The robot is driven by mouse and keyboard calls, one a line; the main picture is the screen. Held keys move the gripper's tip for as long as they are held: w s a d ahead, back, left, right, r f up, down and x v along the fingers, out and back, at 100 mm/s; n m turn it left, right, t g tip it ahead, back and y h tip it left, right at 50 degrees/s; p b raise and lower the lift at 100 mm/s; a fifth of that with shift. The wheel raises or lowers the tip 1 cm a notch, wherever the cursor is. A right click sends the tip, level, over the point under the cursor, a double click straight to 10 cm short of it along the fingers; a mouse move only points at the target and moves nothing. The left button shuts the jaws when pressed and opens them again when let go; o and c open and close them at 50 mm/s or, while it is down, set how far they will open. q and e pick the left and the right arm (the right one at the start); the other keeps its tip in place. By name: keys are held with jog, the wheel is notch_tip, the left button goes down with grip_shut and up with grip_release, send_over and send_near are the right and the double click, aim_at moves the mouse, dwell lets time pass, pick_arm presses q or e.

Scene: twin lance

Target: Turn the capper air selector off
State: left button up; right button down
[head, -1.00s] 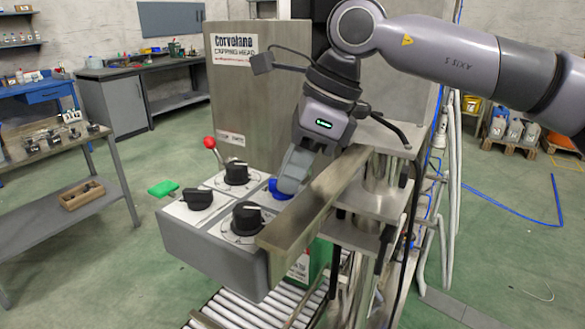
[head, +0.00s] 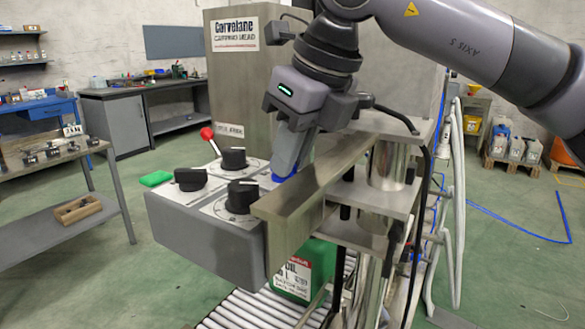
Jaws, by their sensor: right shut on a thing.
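The grey control box (head: 200,240) of the capping head carries several black knobs, among them a rear knob (head: 233,158), a left knob (head: 190,179) and a front knob (head: 241,196). A blue handle (head: 284,178) sits at the box's right end, by the metal beam. My right gripper (head: 288,170) points down at it and is shut on the blue handle, which its fingers largely hide. I cannot read the labels on the box, so which control is the capper air selector is not legible. My left gripper is out of view.
A metal beam (head: 300,195) runs close beside my right gripper. A red-balled lever (head: 207,134) and a green button (head: 156,178) are on the box's left side. A green canister (head: 305,275) stands on the roller conveyor (head: 240,312) below.

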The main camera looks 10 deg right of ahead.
jog(key=shift+s+a+m+h+b, duration=0.15)
jog(key=shift+m+h+b, duration=0.4)
jog(key=shift+m, duration=0.65)
jog(key=shift+m+t+h+b, duration=0.25)
jog(key=shift+m+t+b, duration=0.1)
jog(key=shift+m, duration=0.55)
jog(key=shift+r, duration=0.1)
jog(key=c, duration=1.2)
grip_release()
jog(key=v, duration=0.7)
jog(key=shift+a, duration=0.1)
